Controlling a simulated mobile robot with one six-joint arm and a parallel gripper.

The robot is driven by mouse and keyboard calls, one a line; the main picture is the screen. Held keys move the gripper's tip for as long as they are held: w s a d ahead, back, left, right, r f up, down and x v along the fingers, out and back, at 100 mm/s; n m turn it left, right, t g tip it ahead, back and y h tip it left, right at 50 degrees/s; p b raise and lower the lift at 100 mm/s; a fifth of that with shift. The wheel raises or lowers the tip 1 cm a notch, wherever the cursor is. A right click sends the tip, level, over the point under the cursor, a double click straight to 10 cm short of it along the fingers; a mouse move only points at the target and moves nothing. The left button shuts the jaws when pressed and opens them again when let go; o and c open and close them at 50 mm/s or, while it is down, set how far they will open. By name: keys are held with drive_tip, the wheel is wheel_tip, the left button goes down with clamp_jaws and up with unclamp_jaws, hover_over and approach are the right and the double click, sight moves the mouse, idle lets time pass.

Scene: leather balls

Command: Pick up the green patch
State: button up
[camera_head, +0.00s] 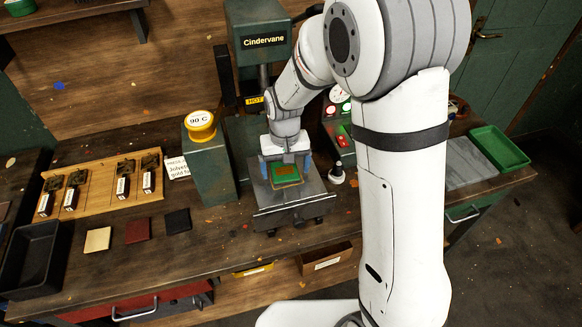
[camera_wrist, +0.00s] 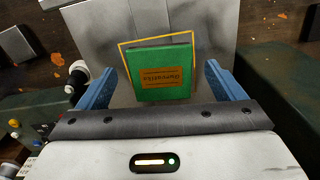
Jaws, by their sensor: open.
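The green patch (camera_head: 284,172) lies on the metal plate (camera_head: 291,196) of the press in the head view. In the wrist view the green patch (camera_wrist: 162,74) shows an orange panel with dark lettering and sits inside a thin yellow outline. My gripper (camera_head: 286,162) is above the patch. In the wrist view the blue fingers of my gripper (camera_wrist: 156,84) are open, one on each side of the patch with a gap to both. Nothing is held. Whether the fingertips reach down to the plate is unclear.
The press (camera_head: 259,42) labelled Cindervane stands behind the plate. A yellow 90 C dial (camera_head: 200,121) is to its left. Tan, dark red and black squares (camera_head: 137,230) lie on the bench. A black tray (camera_head: 35,254) is far left, a green tray (camera_head: 499,149) far right.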

drive_tip(key=shift+f, duration=0.55)
drive_tip(key=c, duration=1.1)
